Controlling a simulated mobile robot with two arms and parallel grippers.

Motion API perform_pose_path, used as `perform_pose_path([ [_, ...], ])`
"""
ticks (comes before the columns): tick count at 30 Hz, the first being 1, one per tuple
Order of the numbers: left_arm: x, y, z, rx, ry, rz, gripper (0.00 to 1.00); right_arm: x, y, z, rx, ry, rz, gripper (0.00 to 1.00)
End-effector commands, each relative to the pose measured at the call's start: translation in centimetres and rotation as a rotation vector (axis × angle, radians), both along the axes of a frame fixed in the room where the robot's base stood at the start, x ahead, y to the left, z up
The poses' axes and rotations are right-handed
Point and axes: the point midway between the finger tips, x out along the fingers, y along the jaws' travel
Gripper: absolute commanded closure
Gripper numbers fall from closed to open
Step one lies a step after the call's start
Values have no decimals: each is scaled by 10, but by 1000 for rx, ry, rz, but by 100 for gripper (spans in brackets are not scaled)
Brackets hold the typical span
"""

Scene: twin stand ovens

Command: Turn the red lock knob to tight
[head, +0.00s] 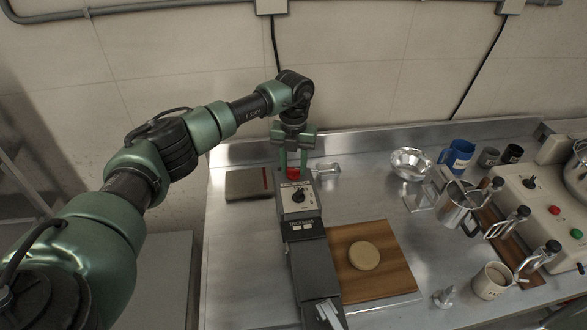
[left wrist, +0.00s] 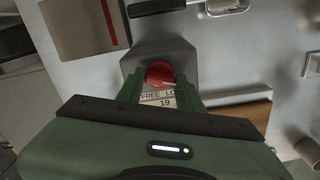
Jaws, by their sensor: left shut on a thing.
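The red lock knob (head: 293,173) sits at the far end of a long dark device with a grey panel (head: 299,198). In the left wrist view the knob (left wrist: 160,74) is round and red with a pale mark pointing to the right. A label (left wrist: 160,97) below it reads "FREE LO", the rest hidden, with "19" under it. My left gripper (head: 293,165) points down over the knob, its green fingers on either side, shut on it. The fingers hide the knob's sides. My right gripper is in neither view.
A dark slab with a red stripe (head: 250,183) lies left of the device. A wooden board (head: 398,272) with a pale disc (head: 364,255) lies right of it.

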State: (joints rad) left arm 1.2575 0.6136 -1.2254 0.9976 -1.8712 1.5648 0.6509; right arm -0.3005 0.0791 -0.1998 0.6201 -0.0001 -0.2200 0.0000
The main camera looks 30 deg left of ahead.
Motion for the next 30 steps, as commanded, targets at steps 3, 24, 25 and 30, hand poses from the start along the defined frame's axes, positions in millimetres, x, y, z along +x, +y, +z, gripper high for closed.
perform_pose_path([
  [3, 1, 0, -1, -1, -3, -110, 100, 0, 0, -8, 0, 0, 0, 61],
  [24, 1, 0, 0, -1, -3, -773, 100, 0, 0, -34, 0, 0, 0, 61],
  [25, 1, 0, 0, -1, -3, -802, 100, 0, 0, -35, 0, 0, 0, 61],
  [30, 1, 0, 0, 1, -4, -963, 100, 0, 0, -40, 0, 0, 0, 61],
])
